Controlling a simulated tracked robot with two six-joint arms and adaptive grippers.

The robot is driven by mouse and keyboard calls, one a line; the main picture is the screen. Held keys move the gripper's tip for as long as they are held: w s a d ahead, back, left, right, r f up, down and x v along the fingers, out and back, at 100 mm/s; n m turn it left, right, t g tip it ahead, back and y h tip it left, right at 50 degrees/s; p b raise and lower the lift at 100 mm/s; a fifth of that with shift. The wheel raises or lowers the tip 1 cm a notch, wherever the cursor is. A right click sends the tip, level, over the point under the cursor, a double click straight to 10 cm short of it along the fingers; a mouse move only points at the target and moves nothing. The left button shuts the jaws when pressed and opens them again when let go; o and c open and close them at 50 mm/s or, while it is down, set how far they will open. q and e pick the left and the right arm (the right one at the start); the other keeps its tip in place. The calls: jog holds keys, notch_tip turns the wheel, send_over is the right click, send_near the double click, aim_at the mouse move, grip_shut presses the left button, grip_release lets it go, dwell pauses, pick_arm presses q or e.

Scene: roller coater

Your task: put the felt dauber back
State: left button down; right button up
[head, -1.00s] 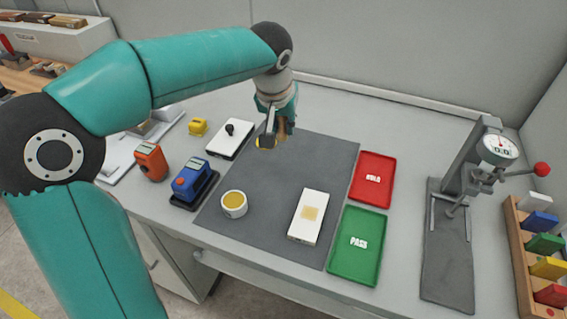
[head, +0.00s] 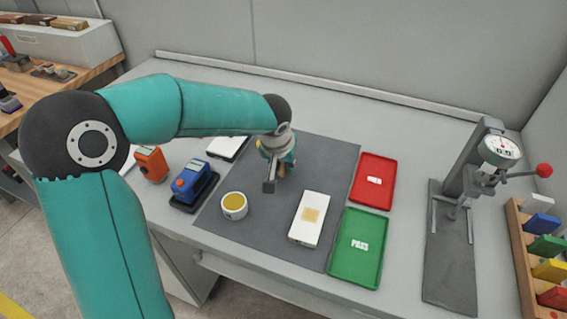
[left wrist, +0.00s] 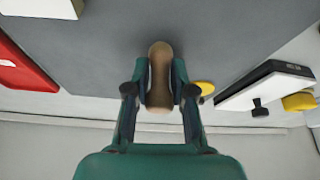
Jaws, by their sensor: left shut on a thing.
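The felt dauber shows as a brown, rounded wooden handle (left wrist: 160,72) in the left wrist view, between the fingers of my left gripper (left wrist: 160,92). The gripper is shut on it. In the head view my left gripper (head: 275,178) is over the grey mat (head: 318,165), behind and right of the white cup with amber contents (head: 234,205). The dauber is mostly hidden there by the gripper, and its felt end cannot be made out. My right gripper is not in view.
A white block with a tan patch (head: 309,219) lies on the mat. Red (head: 374,168) and green (head: 347,258) trays lie right of it. Blue (head: 191,182) and orange (head: 151,164) devices stand left. A gauge stand (head: 447,240) is farther right. A yellow disc (left wrist: 204,88) lies near the mat's edge.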

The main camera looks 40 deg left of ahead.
pick_arm(q)
jog(key=shift+f, duration=0.15)
jog(key=c, duration=1)
grip_release()
jog(key=shift+r, duration=0.2)
jog(key=v, duration=1.2)
jog(key=shift+a, duration=0.1)
